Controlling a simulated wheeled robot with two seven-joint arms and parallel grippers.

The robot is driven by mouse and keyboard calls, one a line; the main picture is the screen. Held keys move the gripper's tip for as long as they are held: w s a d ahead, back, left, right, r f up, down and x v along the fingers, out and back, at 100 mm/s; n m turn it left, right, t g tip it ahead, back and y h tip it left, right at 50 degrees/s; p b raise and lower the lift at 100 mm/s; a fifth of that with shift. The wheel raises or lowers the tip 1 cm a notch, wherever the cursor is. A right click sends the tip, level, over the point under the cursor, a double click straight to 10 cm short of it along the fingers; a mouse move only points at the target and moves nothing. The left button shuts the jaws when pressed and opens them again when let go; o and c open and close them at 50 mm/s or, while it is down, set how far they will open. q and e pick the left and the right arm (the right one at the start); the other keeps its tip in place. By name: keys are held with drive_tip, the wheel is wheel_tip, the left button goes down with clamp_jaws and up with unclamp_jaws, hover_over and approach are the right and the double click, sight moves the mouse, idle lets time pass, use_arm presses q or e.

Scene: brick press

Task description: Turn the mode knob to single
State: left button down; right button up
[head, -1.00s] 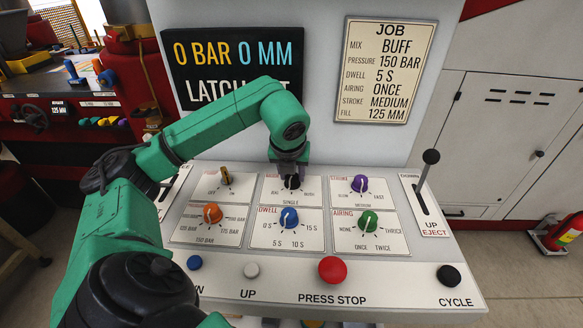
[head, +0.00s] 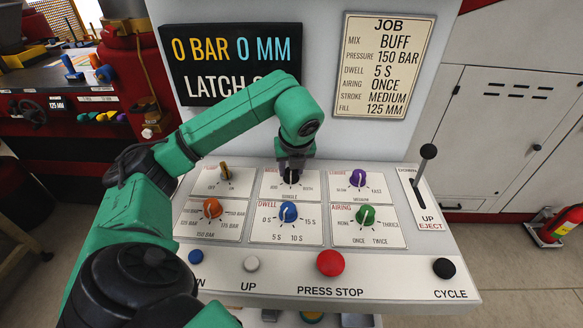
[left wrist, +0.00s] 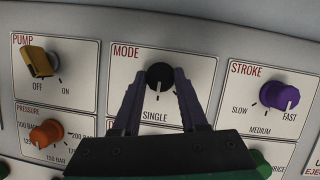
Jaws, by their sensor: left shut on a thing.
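The black mode knob (left wrist: 159,76) is on the MODE plate in the top middle of the sloping panel, with SINGLE printed below it. It also shows in the head view (head: 291,178), partly covered from above by my left gripper (head: 292,170). In the left wrist view the two fingers of my left gripper (left wrist: 161,80) stand on either side of the knob and are shut on it. A pale mark on the knob's lower edge faces down towards SINGLE, but its exact angle is hard to tell. My right gripper is in neither view.
The pump knob (left wrist: 38,62) is left of the mode knob and the purple stroke knob (left wrist: 279,95) is right. The blue dwell knob (head: 288,212) is just below. A red press stop button (head: 330,263) and an eject lever (head: 427,152) are farther off.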

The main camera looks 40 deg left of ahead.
use_arm(q)
drive_tip(key=shift+c, duration=2.2)
unclamp_jaws()
drive_tip(key=shift+r, duration=0.1)
drive_tip(key=p+v, duration=0.6)
drive_tip(key=v, duration=0.8)
drive_tip(key=shift+s+d+r, duration=0.15)
drive_tip(key=shift+s+r, duration=0.05)
